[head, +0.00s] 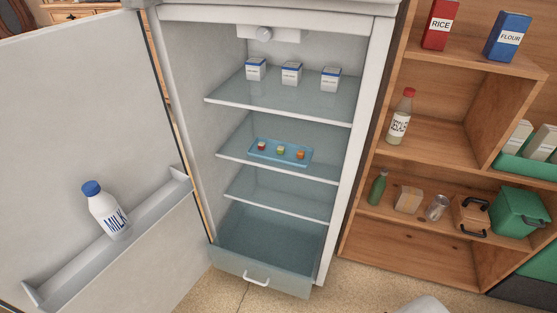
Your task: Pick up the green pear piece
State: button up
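The fridge stands open in the head view. A blue tray (257,155) lies on its middle glass shelf (229,151) and bears three small pieces in a row. The middle piece, yellow-green, looks like the green pear piece (281,150). A red piece (262,146) is to its left and an orange piece (301,155) to its right. The pieces are apart from each other and too small to make out in detail. My gripper is not in view.
The fridge door (75,130) is swung open at left, with a milk bottle (108,212) in its rack. Several small cartons (291,74) stand on the shelf above. The bottom drawer (262,272) sticks out. Wooden shelves (430,130) with goods stand at right.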

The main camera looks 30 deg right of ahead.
aim_at(280, 151)
jog(key=i+l+u, duration=0.25)
jog(key=i+l, duration=0.15)
jog(key=l, duration=0.25)
jog(key=i+l+u, duration=0.15)
jog(key=l, duration=0.25)
jog(key=i+l+u, duration=0.1)
jog(key=i+l, duration=0.15)
jog(key=i+l+u, duration=0.15)
jog(key=l, duration=0.35)
jog(key=i+l+u, duration=0.1)
jog(key=l, duration=0.35)
